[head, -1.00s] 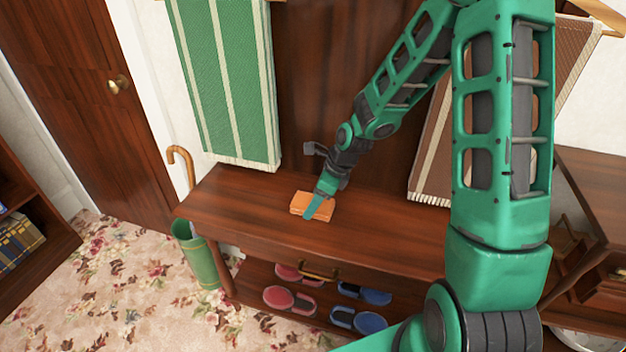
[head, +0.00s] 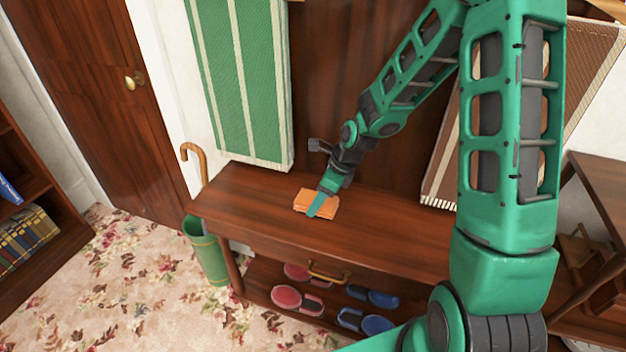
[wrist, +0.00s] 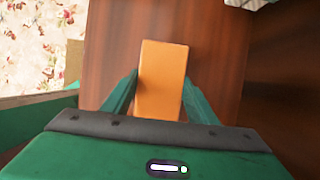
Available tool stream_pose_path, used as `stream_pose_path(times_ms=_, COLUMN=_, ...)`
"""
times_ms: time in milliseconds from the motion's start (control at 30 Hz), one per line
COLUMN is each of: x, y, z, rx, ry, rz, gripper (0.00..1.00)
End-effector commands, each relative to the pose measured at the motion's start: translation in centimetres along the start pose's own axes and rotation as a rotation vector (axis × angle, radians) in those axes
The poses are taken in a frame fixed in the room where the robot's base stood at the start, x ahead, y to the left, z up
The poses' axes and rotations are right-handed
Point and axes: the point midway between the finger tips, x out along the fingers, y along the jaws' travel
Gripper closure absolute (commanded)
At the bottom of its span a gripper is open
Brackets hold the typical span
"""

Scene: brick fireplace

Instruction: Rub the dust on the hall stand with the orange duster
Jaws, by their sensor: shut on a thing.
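The orange duster (head: 304,203) is a flat block at the hall stand's top, left of its middle. My gripper (head: 318,205) is shut on the duster from above, and the duster appears to rest on the wood. In the wrist view the duster (wrist: 162,75) lies between the two green fingers (wrist: 160,98). The hall stand (head: 400,235) has a dark reddish-brown top, a drawer with a brass handle and a lower shelf. I cannot make out any dust on the top; part of it is hidden by my arm.
A green striped cloth (head: 245,90) and a brown striped cloth (head: 445,170) hang at the back. Pink and blue slippers (head: 296,300) sit on the lower shelf. A green umbrella bin (head: 208,255) with a cane (head: 200,160) stands left. The top's front stretch is clear.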

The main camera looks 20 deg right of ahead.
Motion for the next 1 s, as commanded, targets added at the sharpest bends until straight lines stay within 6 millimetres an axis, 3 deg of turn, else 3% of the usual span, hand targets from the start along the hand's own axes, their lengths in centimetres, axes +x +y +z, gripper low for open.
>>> stream_pose_path(times_ms=33, x=-1.2, y=-0.2, z=0.5, rx=-0.003, ry=-0.002, rz=-0.009, gripper=0.69)
stream_pose_path(times_ms=600, x=-5.8, y=0.1, z=2.6, rx=-0.007, ry=-0.002, rz=-0.005, gripper=0.69)
stream_pose_path(times_ms=1000, x=-6.7, y=0.0, z=2.8, rx=-0.003, ry=-0.001, rz=-0.003, gripper=0.69)
